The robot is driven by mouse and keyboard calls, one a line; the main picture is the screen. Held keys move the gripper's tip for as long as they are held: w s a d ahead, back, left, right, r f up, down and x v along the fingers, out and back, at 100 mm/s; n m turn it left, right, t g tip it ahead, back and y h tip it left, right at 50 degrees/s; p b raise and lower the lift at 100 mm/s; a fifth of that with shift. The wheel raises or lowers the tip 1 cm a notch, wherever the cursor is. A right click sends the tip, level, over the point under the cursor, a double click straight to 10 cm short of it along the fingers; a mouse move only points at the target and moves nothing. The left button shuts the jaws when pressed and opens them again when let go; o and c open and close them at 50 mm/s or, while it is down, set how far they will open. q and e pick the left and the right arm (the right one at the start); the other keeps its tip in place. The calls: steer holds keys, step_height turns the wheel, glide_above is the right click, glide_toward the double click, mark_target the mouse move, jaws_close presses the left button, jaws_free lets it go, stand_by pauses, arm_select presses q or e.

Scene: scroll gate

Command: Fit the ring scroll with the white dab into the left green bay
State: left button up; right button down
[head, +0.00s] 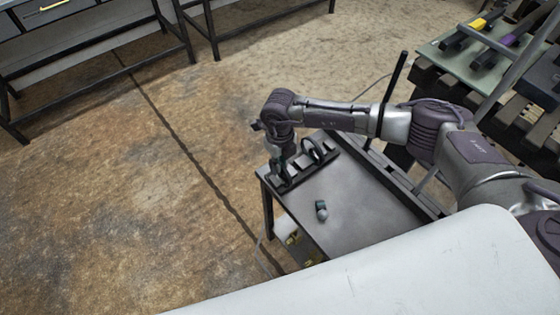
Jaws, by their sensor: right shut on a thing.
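My right gripper (283,158) points down over the far left part of a small dark table (362,205). It is shut on a dark ring scroll (285,173), mostly hidden by the fingers and very small here. The scroll is at a dark rack (304,176) along the table's far left edge; I cannot tell whether it is seated. Another dark ring (315,150) stands upright at the rack, to the right of the gripper. No white dab or green bay colour can be made out. My left gripper is not in view.
A small grey-teal object (321,210) lies on the table nearer to me. A dark rail (395,178) runs along the table's right side. Benches stand at the upper left, and a slatted stand with a green board (480,65) at the upper right. Open floor lies left.

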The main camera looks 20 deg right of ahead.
steer(key=shift+r, duration=0.25)
steer(key=shift+r+p, duration=0.9)
steer(key=shift+r, duration=0.25)
steer(key=shift+r, duration=0.2)
step_height(320, 180, up, 9)
steer(key=p, duration=0.6)
steer(key=shift+f, duration=0.1)
